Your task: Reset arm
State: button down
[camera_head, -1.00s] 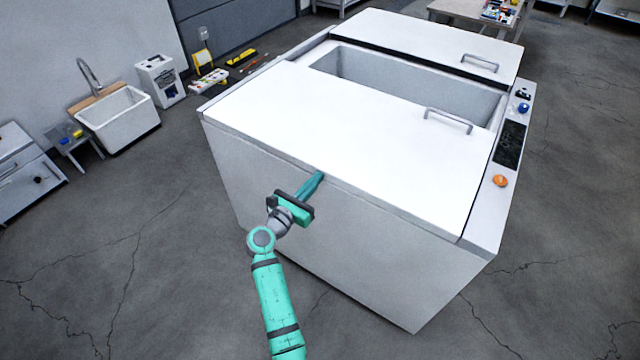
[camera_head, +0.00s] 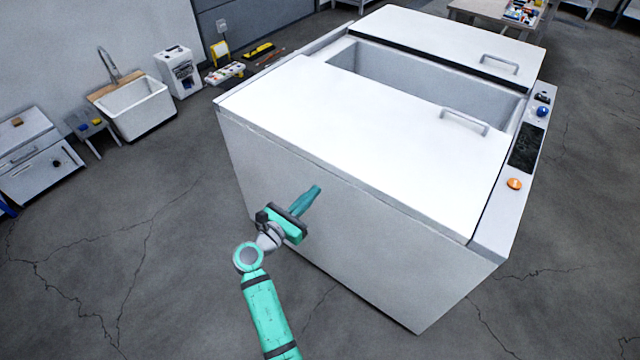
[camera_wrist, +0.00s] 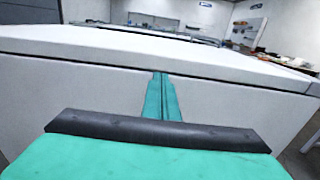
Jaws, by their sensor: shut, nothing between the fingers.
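My gripper (camera_head: 315,190) is at the end of my teal arm, in front of the near side wall of a large white chest-like machine (camera_head: 350,240). Its fingers are together with nothing between them. In the wrist view the closed fingers (camera_wrist: 160,95) point toward the machine's wall, just below the lid edge. I cannot tell whether the fingertips touch the wall.
The machine's near lid (camera_head: 370,130) has a handle (camera_head: 464,121), and an open basin (camera_head: 430,85) lies behind it. An orange knob (camera_head: 514,184) sits on the right panel. A sink (camera_head: 137,108) and a grey cabinet (camera_head: 35,155) stand left. Floor is clear around my arm.

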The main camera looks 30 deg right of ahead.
jog(key=v, duration=0.5)
jog(key=shift+w+a, duration=0.15)
jog(key=shift+a, duration=0.35)
jog(key=shift+f, duration=0.15)
